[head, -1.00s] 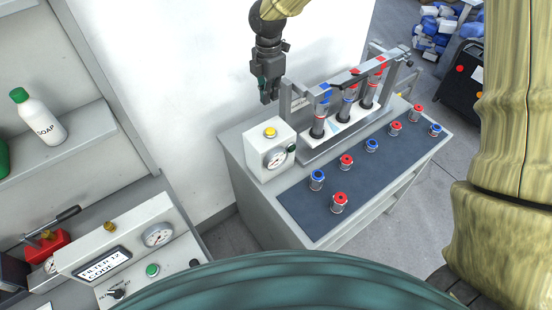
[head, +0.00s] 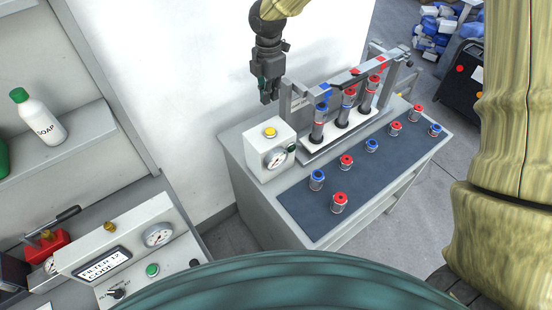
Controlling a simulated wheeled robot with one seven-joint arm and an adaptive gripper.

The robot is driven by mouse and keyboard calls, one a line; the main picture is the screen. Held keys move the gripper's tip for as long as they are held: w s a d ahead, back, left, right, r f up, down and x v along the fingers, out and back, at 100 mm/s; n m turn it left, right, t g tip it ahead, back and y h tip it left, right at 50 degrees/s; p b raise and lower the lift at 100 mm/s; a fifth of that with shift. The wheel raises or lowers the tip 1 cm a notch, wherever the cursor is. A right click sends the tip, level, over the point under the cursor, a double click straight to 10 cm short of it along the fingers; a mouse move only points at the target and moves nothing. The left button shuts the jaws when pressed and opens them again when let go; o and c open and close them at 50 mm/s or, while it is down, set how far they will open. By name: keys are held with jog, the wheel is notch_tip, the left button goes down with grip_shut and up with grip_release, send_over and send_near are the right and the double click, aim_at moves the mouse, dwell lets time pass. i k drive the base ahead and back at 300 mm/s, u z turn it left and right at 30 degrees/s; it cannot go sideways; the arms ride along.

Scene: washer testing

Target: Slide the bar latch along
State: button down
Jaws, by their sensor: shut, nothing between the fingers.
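The metal frame (head: 296,98) with its grey bar (head: 396,57) stands at the back of the test bench in the head view. I cannot tell which part of it is the bar latch. Three clear tubes with one blue and two red caps stand upright in a white rack (head: 362,131) in front of the frame. My gripper (head: 267,99) points down, shut and empty, at the left end of the frame. It looks close to the left post, but I cannot tell whether it touches.
A gauge box (head: 265,152) with a yellow button stands below my gripper. Several red and blue capped fittings sit on the dark mat (head: 312,215). A white wall is behind on the left. A control panel (head: 130,235) and a soap bottle (head: 41,118) are at the left.

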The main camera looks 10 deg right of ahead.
aim_at(409, 63)
jog(key=z, duration=1.35)
